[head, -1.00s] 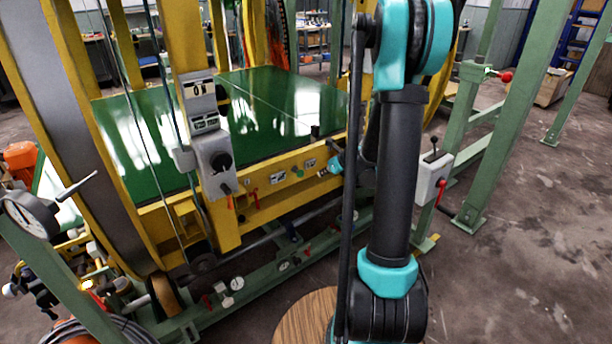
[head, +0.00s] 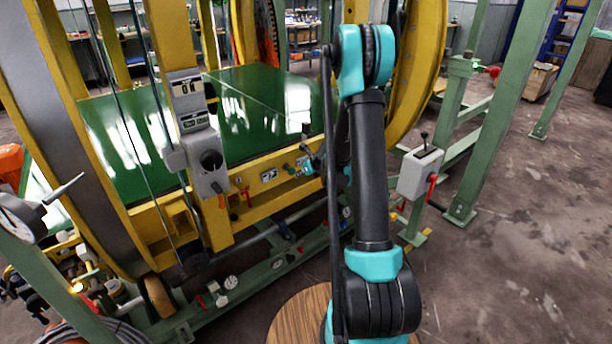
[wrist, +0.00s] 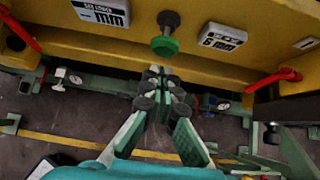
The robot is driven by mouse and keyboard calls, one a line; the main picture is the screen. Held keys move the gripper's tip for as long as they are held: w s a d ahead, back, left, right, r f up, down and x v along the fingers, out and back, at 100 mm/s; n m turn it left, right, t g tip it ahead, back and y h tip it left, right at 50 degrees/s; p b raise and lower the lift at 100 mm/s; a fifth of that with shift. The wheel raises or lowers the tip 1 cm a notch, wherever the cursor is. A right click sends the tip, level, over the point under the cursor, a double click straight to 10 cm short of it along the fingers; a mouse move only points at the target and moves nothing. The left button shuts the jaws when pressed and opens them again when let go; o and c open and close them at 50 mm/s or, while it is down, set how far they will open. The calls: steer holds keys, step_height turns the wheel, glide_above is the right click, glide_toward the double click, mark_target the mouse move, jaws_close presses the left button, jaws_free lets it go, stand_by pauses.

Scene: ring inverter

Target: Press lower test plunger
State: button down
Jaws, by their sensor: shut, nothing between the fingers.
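A plunger with a round green cap (wrist: 165,46) and a dark knob behind it sticks out of the yellow beam (wrist: 120,38), between two white "mm" labels. My gripper (wrist: 163,72) is shut and empty. Its fingertips appear just below the green cap in the wrist view; I cannot tell whether they touch it. In the head view my gripper (head: 305,165) is small and partly behind my arm, in front of the yellow beam's right part.
Red levers (wrist: 272,80) flank the plunger on both sides. A green lower rail (head: 240,285) with gauges runs below the beam. A grey lever box (head: 420,172) stands right of my arm. Open floor (head: 530,270) lies at the right.

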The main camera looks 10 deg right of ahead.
steer(key=shift+w+a, duration=0.4)
steer(key=shift+w, duration=0.45)
